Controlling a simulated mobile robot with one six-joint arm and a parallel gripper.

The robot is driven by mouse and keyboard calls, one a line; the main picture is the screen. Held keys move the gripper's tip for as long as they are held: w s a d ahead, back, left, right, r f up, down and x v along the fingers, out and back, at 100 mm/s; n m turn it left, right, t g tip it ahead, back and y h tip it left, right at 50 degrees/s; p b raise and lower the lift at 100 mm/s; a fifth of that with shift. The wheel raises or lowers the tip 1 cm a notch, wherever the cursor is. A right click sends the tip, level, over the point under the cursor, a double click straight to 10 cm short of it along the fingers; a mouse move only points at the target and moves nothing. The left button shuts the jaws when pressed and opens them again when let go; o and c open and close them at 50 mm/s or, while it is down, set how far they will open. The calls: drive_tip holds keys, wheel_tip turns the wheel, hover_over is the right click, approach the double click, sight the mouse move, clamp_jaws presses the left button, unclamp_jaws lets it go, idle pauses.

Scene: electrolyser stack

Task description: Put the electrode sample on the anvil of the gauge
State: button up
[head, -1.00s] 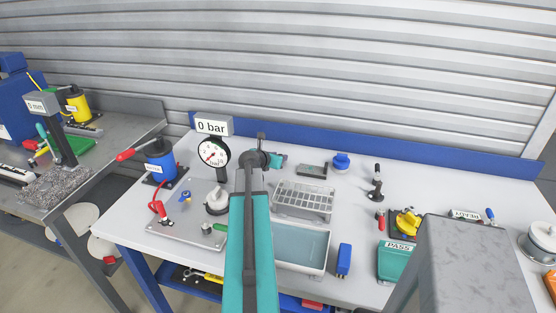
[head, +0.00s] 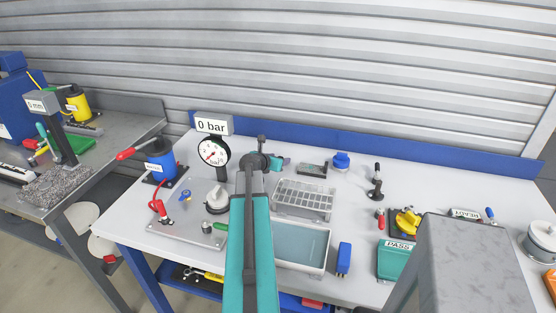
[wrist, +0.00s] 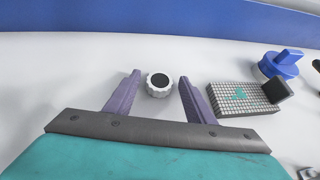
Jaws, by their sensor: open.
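A small white ribbed round piece with a dark disc on top (wrist: 159,85) stands on the white bench in the wrist view. It looks like the electrode sample, but I cannot be sure. My gripper (wrist: 160,76) is open, with one purple finger on each side of it and gaps visible between. In the head view my arm hides this piece, and the gripper's teal body (head: 278,161) shows only partly. A gauge with a "mm" display (head: 42,102) stands on a speckled stone base (head: 55,188) on the left bench. Its anvil is too small to make out.
A dark gridded block (wrist: 243,97) lies right of the gripper, with a blue knobbed piece (wrist: 279,65) behind it. A dial reading "0 bar" (head: 213,152), a rack (head: 303,198) and a tray (head: 325,255) surround my arm. A gap separates the two benches.

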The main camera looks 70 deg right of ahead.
drive_tip(key=shift+r, duration=0.15)
drive_tip(key=b+v, duration=0.1)
drive_tip(key=v, duration=0.9)
drive_tip(key=shift+a+r+b, duration=0.1)
drive_tip(key=shift+a+b, duration=0.25)
drive_tip(key=shift+w+a+r, duration=0.1)
drive_tip(key=shift+a+r, duration=0.25)
drive_tip(key=shift+a, duration=0.2)
drive_tip(key=shift+o, duration=0.5)
